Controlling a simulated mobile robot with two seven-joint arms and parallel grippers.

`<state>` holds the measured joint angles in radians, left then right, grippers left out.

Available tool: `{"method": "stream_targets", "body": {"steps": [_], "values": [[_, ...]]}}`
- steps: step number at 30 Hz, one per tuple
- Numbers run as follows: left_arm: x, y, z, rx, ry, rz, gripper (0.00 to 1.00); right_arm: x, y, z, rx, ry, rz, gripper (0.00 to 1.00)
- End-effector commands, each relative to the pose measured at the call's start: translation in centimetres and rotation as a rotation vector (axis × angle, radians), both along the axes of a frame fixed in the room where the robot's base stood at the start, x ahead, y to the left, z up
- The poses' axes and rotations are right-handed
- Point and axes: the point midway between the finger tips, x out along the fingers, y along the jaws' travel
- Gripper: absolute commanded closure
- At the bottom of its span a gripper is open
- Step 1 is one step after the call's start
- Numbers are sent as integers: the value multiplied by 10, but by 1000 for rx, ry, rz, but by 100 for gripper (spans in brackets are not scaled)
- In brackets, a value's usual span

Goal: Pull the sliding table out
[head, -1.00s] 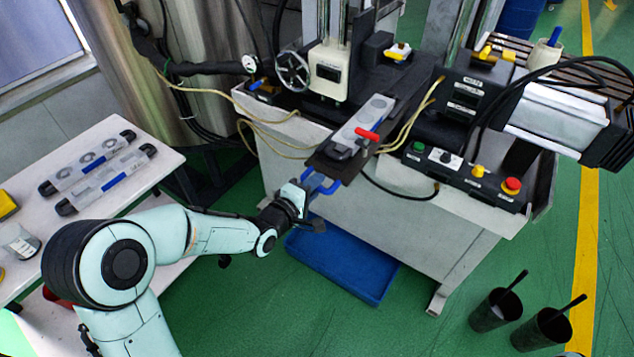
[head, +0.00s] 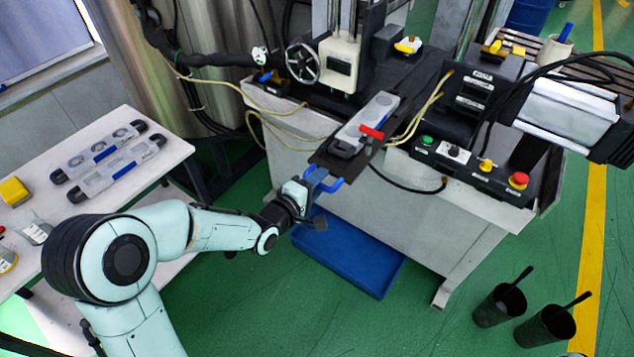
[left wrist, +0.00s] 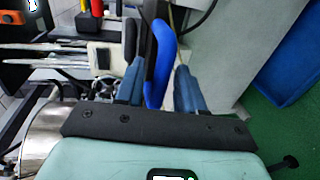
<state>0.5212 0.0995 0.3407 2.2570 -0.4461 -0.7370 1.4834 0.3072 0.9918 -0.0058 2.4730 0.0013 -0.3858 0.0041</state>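The sliding table is a dark flat plate (head: 325,158) at the front of the machine. It carries a grey mould (head: 347,136) with a red lever (head: 371,132). A blue handle (head: 334,186) sticks out from its front edge. My left gripper (head: 308,194) is at this handle, low in front of the machine. In the left wrist view the blue handle (left wrist: 160,62) stands between the two fingers of my left gripper (left wrist: 158,75). The fingers are apart, with a gap between the handle and the right finger. My right gripper is not in view.
A blue tray (head: 350,258) lies on the floor under the handle. A white side table (head: 170,165) with two moulds (head: 104,150) stands at the left. A control panel (head: 470,165) is on the machine's right. Two black buckets (head: 499,306) stand on the floor at the lower right.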

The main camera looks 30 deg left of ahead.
Motion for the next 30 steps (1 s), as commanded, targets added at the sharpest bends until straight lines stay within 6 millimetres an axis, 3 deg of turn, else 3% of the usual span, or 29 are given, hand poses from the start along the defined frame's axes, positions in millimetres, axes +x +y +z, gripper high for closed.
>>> {"method": "stream_targets", "body": {"steps": [8, 17, 21, 30], "values": [[-16, 3, 5, 4, -2, 1, 62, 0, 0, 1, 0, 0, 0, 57], [-83, 12, 20, 2, -1, 3, 62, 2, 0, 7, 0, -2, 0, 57], [-108, 15, 23, 5, -6, -1, 62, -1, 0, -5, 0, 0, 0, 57], [-126, 17, 26, 3, -2, -4, 62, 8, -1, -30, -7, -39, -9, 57]]}}
